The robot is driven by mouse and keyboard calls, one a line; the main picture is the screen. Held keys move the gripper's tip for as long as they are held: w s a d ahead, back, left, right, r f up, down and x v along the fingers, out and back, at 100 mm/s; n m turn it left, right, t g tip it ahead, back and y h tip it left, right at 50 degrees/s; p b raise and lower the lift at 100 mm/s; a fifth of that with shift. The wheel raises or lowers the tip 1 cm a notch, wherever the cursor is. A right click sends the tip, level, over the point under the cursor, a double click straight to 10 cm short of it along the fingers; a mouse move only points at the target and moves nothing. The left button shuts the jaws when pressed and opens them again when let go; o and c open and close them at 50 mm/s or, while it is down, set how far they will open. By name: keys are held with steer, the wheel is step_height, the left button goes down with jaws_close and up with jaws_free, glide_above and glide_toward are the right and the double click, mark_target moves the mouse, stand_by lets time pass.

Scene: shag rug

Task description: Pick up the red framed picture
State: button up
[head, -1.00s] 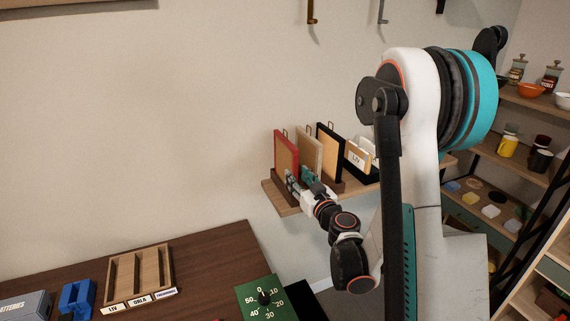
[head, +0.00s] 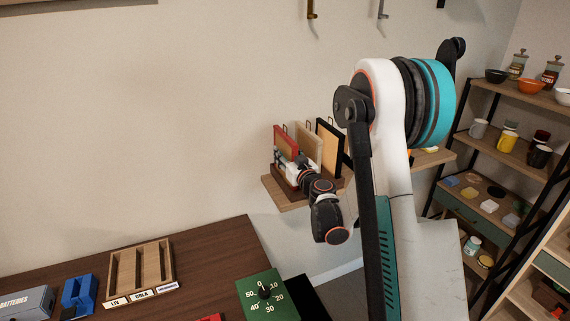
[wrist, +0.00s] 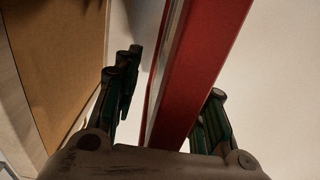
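The red framed picture (head: 286,138) stands upright at the left end of a small wooden wall shelf, in a dark holder. My gripper (head: 284,162) is at its lower front, and the wrist partly hides the frame there. In the wrist view the red frame's edge (wrist: 205,65) runs between the two fingers of my gripper (wrist: 176,75). The fingers are apart, with a visible gap between the left finger and the frame. The right finger is close to the frame; whether it touches, I cannot tell.
A tan framed picture (head: 309,143) and a black-edged one (head: 330,138) stand just right of the red one on the wall shelf (head: 272,190). A brown desk (head: 215,250) with a wooden tray (head: 111,270) is lower left. A shelving unit (head: 510,165) stands at right.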

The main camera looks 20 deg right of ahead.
steer(key=shift+w, duration=0.25)
jaws_close()
steer(key=shift+r, duration=0.15)
